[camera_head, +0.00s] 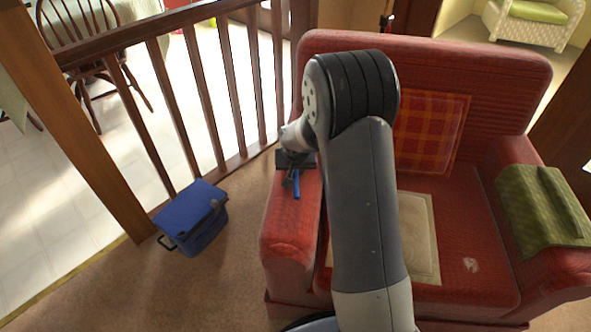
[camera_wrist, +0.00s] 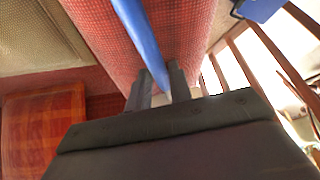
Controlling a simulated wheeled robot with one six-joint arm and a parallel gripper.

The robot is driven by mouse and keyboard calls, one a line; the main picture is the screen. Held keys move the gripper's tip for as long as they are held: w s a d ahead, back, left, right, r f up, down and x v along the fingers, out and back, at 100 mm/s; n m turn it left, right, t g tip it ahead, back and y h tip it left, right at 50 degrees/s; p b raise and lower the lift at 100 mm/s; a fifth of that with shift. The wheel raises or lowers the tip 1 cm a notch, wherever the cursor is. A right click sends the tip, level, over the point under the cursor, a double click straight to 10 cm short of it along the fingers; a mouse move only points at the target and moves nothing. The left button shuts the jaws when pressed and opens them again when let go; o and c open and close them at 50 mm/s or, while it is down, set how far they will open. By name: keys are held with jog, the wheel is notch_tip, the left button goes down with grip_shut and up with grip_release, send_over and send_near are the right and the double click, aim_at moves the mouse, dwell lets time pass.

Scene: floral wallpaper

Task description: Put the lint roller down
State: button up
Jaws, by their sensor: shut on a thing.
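The lint roller (camera_head: 296,186) shows as a thin blue rod over the left armrest of the red armchair (camera_head: 283,230). My gripper (camera_head: 290,179) is shut on it above that armrest. In the wrist view the blue rod of the lint roller (camera_wrist: 142,42) runs up from between the two dark fingers of my gripper (camera_wrist: 160,88), with the red armrest behind it. Whether the roller touches the armrest I cannot tell. The rest of the roller is hidden by the gripper.
A blue cooler box (camera_head: 190,222) stands on the carpet left of the armchair. A wooden railing (camera_head: 180,100) runs behind it. An orange plaid cushion (camera_head: 428,130) leans on the backrest, a beige cushion (camera_head: 418,235) lies on the seat, and a green cloth (camera_head: 540,205) covers the right armrest.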

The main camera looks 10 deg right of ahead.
jog(key=shift+f, duration=0.2)
jog(key=o, duration=0.9)
jog(key=shift+s, duration=0.1)
jog(key=shift+r, duration=0.1)
jog(key=shift+a+r, duration=0.15)
jog(key=shift+r, duration=0.15)
jog(key=p+v, duration=0.2)
jog(key=v, duration=0.9)
jog(key=shift+r, duration=0.35)
